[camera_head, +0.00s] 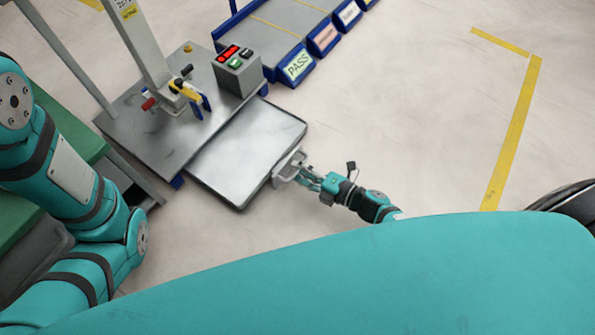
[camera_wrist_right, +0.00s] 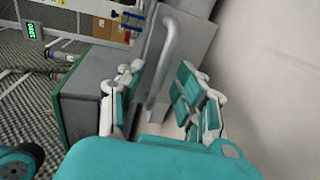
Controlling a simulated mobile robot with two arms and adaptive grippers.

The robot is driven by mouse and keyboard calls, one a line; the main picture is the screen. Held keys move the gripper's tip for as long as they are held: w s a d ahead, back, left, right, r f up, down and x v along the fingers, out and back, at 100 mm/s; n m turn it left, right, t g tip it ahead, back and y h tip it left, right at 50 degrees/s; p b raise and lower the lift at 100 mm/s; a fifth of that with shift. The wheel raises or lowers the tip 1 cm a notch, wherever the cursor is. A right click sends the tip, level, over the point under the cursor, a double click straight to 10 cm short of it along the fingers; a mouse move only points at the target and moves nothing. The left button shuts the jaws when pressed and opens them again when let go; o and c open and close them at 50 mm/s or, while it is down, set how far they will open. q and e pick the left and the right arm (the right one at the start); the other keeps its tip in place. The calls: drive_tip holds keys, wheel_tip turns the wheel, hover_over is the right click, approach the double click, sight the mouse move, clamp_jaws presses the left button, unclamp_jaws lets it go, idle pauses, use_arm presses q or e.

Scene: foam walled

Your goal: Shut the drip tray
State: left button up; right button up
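The drip tray (camera_head: 245,150) is a flat grey metal tray with a dark rim. It sticks well out from under the machine's metal top (camera_head: 150,125). A pale handle (camera_head: 290,166) is on its front edge, and it shows as a grey bar in the right wrist view (camera_wrist_right: 166,62). My right gripper (camera_head: 302,172) is at the handle. In the right wrist view its fingers (camera_wrist_right: 158,92) are spread apart with the bar appearing between them. I cannot tell whether they touch it. My left arm is at the left, but its gripper is out of view.
A control box (camera_head: 237,73) with a red display stands on the machine's top beside a grey column (camera_head: 145,42). A blue-edged rack with a PASS label (camera_head: 298,66) stands behind. Green-topped furniture (camera_head: 75,135) is at the left.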

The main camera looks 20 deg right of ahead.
drive_tip(key=shift+w+a+f, duration=0.1)
drive_tip(key=shift+w+a, duration=0.3)
drive_tip(key=shift+w, duration=0.15)
clamp_jaws()
